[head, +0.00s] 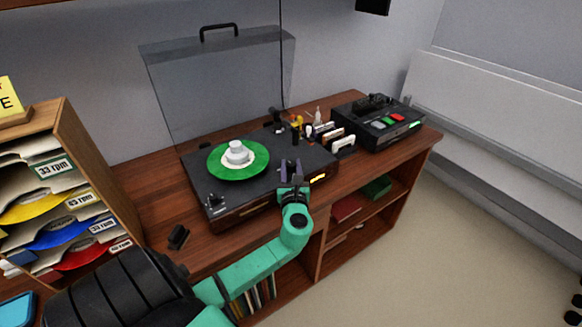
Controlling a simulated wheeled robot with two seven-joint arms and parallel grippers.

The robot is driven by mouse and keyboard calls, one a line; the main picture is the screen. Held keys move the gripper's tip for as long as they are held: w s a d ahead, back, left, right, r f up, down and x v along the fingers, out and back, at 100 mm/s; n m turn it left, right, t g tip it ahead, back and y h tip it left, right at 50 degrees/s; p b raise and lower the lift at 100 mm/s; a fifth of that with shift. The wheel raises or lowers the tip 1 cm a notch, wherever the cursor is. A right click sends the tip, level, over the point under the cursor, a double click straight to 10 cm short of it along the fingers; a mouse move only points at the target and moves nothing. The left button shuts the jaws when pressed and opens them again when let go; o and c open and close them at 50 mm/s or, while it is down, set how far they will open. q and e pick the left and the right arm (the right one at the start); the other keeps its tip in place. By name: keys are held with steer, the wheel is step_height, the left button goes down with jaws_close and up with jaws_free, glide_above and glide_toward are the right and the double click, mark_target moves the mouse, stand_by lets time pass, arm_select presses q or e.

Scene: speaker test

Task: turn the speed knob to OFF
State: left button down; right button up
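The turntable (232,204) is a dark deck on the wooden cabinet, its clear lid raised behind it. A green record (228,171) with a white piece (236,152) at its centre lies on it. My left gripper (290,167) is over the deck's front right part, right of the record, its two dark fingers apart with a gap between them. I cannot tell whether they touch anything. Small controls (215,202) sit at the deck's front left corner. I cannot make out the speed knob or its setting. My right gripper is not in view.
A black device with coloured buttons (388,122) stands at the cabinet's right end. Small upright items (343,143) stand between it and the deck. A record rack (85,150) is at the left. A small dark object (178,237) lies near the cabinet top's front edge.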

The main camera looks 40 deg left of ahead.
arm_select(q)
steer(key=shift+y, duration=0.3)
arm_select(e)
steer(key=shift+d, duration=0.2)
arm_select(q)
steer(key=shift+n+g, duration=0.3)
steer(key=shift+d+n+g+y, duration=0.1)
steer(key=shift+n+g+y, duration=0.4)
steer(key=shift+g+y, duration=0.1)
steer(key=n+g+y, duration=0.2)
steer(key=g, duration=0.1)
steer(key=shift+w, duration=0.1)
steer(key=n+g+b, duration=0.1)
steer(key=g, duration=0.1)
steer(key=n+g+y+b, duration=0.1)
steer(key=shift+f+n+g, duration=0.15)
steer(key=shift+n+g, duration=0.25)
steer(key=shift+n+g+y+b, duration=0.5)
steer(key=shift+n+g+b, duration=0.55)
steer(key=shift+g, duration=0.65)
steer(key=shift+n+g, duration=0.35)
steer(key=shift+g, duration=0.05)
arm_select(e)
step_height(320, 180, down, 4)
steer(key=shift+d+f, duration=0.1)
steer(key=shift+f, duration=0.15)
